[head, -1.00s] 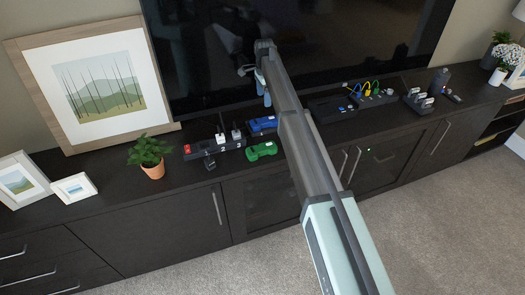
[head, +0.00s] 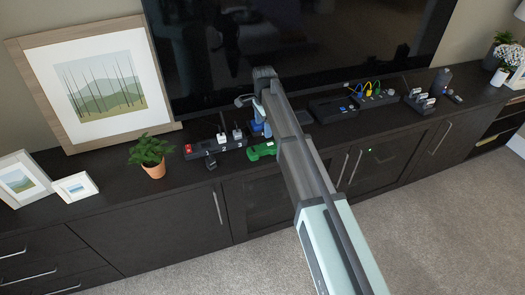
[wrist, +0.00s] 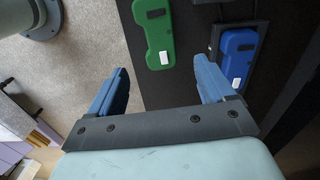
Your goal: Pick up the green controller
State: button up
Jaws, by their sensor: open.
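The green controller (head: 262,151) lies on the dark cabinet top near its front edge. In the wrist view the green controller (wrist: 154,32) shows ahead of the space between my two blue fingers, with a small white label on it. My gripper (wrist: 165,78) is open and empty, apart from the green controller. A blue controller (wrist: 239,52) lies beside it, to the right in the wrist view. In the head view my gripper (head: 262,120) is above the cabinet top, and my arm hides part of the area around the controllers.
A power strip (head: 215,145) with plugs lies left of the controllers, and a potted plant (head: 152,152) stands further left. A large television (head: 300,40) stands behind. Black devices with cables (head: 370,95) lie to the right. The cabinet's front edge drops to carpet.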

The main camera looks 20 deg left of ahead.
send_over(262, 147)
jog(key=f, duration=0.5)
jog(key=shift+w+d+f, duration=0.15)
jog(key=shift+d+f, duration=0.05)
jog(key=shift+f, duration=0.2)
jog(key=shift+a+f, duration=0.15)
jog(key=shift+f, duration=2.45)
jog(key=shift+s, duration=0.2)
jog(key=shift+c, duration=0.5)
jog(key=c, duration=1.2)
jog(key=shift+r, duration=0.1)
